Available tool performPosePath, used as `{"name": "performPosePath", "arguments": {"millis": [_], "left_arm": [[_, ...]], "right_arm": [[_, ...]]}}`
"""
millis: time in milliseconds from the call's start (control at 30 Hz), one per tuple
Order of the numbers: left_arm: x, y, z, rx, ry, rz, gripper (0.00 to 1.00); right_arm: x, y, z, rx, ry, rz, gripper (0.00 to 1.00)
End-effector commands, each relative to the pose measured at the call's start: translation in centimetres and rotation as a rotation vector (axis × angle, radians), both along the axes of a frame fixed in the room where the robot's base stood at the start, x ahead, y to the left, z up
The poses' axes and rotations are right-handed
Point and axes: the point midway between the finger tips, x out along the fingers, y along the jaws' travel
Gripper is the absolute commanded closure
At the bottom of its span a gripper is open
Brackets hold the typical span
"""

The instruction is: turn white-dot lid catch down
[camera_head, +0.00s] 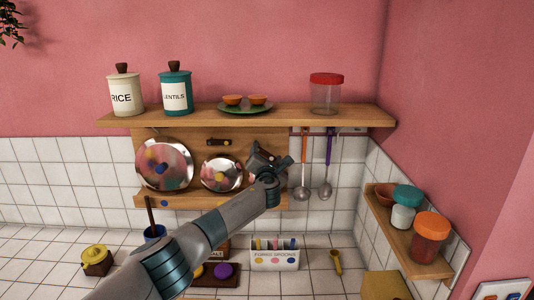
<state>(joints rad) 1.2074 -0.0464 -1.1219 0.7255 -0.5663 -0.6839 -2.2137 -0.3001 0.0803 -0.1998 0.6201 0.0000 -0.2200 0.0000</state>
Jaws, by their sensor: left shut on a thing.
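A wooden lid rack (185,132) hangs under the shelf on the wall. Two round shiny metal lids stand in it, a large one (164,164) at left and a smaller one (221,173) in the middle. A dark lid catch (219,142) lies level above the middle lid; no white dot can be made out on it. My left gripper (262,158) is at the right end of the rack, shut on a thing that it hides. The white-dot catch cannot be seen clearly and may be behind the gripper. My right gripper is out of view.
The shelf (290,115) above carries canisters, a green plate with bowls and a red-lidded jar (326,93). Ladles (302,180) hang just right of my gripper. A side shelf (405,240) holds jars.

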Motion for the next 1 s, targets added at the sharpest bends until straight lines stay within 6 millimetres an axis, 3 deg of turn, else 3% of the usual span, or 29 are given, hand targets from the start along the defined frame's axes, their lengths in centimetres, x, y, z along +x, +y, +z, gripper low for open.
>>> {"name": "performPosePath", "arguments": {"millis": [167,200,267,733,1000], "left_arm": [[0.0,-0.1,0.0,0.000,-0.001,-0.001,0.73],[0.0,-0.1,0.0,-0.001,-0.001,-0.001,0.28],[0.0,-0.1,0.0,-0.001,-0.001,-0.001,0.13],[-0.2,0.0,0.0,-0.002,-0.001,0.000,0.13],[-1.4,-0.1,-0.1,-0.004,-0.002,-0.001,0.13]], "right_arm": [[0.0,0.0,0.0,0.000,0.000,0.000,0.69],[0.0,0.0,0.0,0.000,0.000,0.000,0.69],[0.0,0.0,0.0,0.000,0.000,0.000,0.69],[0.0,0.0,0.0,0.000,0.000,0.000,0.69],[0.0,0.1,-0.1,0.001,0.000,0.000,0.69]]}}
